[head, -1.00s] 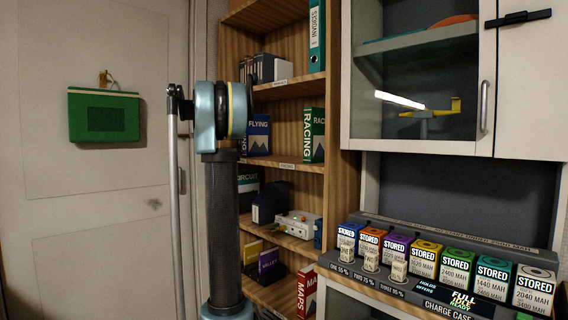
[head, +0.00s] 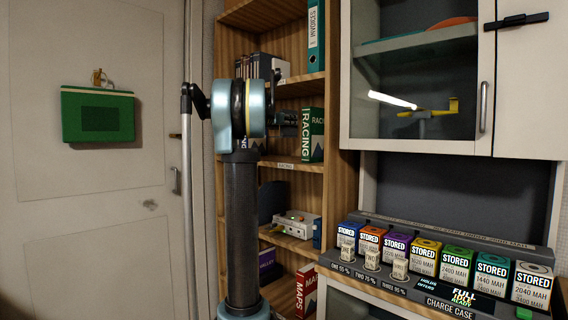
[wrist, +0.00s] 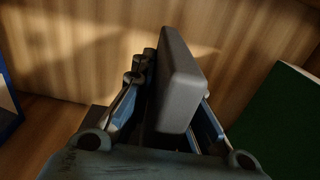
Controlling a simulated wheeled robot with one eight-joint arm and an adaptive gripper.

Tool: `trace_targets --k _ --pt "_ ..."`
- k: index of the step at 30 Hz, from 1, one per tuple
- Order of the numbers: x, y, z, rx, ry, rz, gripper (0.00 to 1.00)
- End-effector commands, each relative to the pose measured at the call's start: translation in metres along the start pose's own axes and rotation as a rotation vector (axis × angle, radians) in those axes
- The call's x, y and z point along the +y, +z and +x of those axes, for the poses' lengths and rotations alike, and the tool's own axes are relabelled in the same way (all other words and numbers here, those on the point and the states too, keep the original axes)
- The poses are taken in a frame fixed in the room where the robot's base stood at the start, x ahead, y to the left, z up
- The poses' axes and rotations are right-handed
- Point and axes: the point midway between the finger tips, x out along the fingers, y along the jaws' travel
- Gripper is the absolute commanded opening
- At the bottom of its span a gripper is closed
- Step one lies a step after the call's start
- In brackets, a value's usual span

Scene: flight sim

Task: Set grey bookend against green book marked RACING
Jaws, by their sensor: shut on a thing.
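The grey bookend (wrist: 178,80) is a thick rounded slab, tilted a little, between the fingers of my gripper (wrist: 170,95) in the wrist view. My gripper is shut on it. The green book marked RACING (head: 312,135) stands upright on the middle shelf in the head view. It appears as a green cover (wrist: 283,125) to the right of the bookend in the wrist view, with a gap between them. In the head view my gripper (head: 288,122) is just left of the book, and the bookend cannot be made out there.
A blue book edge (wrist: 8,100) stands at the far left in the wrist view. The wooden shelf back (wrist: 90,50) is close behind the bookend. The bookcase upright (head: 340,190) is right of the green book. A glass cabinet (head: 420,80) and charge case (head: 440,285) lie further right.

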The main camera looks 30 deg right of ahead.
Motion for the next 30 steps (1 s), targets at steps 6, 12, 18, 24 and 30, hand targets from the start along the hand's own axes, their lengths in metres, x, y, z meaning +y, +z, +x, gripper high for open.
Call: trace_targets --k 6,12,18,24,30 --pt "0.001 0.000 -0.001 0.000 0.002 0.000 0.00" --pt "0.002 -0.020 -0.002 0.000 0.003 0.000 0.00" --pt "0.002 -0.050 -0.002 0.000 0.003 0.000 0.00" --pt "0.002 -0.062 -0.002 0.000 0.004 0.000 0.00" --pt "0.002 -0.086 -0.002 0.000 0.004 0.000 0.00"
